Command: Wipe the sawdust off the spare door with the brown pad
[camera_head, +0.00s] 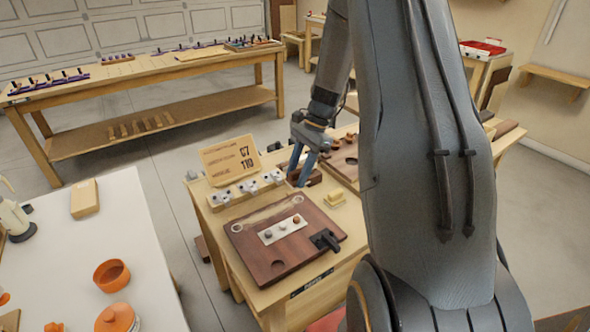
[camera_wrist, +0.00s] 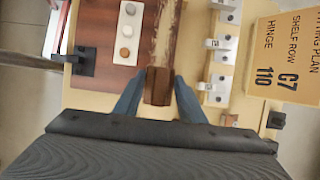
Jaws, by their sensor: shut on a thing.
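The spare door, a dark red-brown panel (camera_head: 265,245), lies flat on the bench; part of it shows in the wrist view (camera_wrist: 95,25). Pale sawdust (camera_head: 262,214) streaks its far edge, and also shows in the wrist view (camera_wrist: 163,30). My gripper (camera_head: 303,168) is beyond the door's far right corner. In the wrist view my gripper (camera_wrist: 158,95) is shut on the brown pad (camera_wrist: 158,84), held between its two blue fingers. The pad also shows below the fingers in the head view (camera_head: 311,178). I cannot tell whether the pad touches a surface.
A white strip with three knobs (camera_head: 283,230) and a black fitting (camera_head: 325,240) sit on the door. Metal hinges (camera_head: 249,187) and a sign (camera_head: 230,160) stand behind it. Another brown board (camera_head: 345,160) lies further right. A white table (camera_head: 130,225) is at left.

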